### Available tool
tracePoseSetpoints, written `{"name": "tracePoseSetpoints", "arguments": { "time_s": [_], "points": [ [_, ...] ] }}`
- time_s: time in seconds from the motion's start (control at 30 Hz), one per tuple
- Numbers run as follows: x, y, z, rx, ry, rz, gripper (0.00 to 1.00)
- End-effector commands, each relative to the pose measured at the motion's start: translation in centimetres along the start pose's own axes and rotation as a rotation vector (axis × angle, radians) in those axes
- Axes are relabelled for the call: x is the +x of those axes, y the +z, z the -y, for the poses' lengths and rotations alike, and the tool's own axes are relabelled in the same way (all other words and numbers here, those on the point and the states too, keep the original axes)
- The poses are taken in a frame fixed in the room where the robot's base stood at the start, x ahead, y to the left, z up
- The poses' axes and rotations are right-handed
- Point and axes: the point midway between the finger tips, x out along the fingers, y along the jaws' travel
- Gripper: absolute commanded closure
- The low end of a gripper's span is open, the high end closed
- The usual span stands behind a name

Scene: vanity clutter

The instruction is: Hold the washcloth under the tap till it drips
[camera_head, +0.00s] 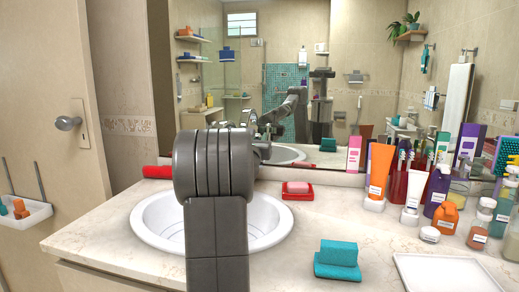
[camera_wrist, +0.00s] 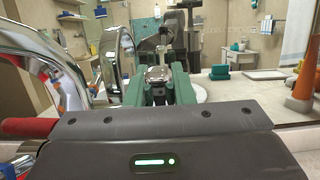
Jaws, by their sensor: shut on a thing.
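The washcloth seems to be the folded teal cloth (camera_head: 338,258) lying on the counter right of the basin, apart from my gripper. The chrome tap (camera_wrist: 122,45) rises large at the left of the wrist view. My gripper (camera_wrist: 160,78) has green fingers closed on a small silvery piece (camera_wrist: 158,74), which looks like the tap's handle. No cloth is between the fingers. In the head view my arm hides the gripper and most of the tap. I cannot tell whether water runs.
The white basin (camera_head: 158,221) is partly behind my arm. A red soap dish (camera_head: 298,195) stands at its right and a red roll (camera_head: 157,172) behind left. Bottles and tubes (camera_head: 438,190) crowd the right. A white tray (camera_head: 450,275) lies front right. The mirror (camera_head: 290,60) backs the counter.

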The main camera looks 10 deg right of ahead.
Motion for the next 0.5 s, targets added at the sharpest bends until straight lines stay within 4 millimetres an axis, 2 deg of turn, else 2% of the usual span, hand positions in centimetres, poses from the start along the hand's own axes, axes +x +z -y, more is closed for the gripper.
{"name": "tracePoseSetpoints", "arguments": {
  "time_s": [0.5],
  "points": [
    [-0.91,0.19,0.00,0.001,-0.001,0.089,1.00]
  ]
}}
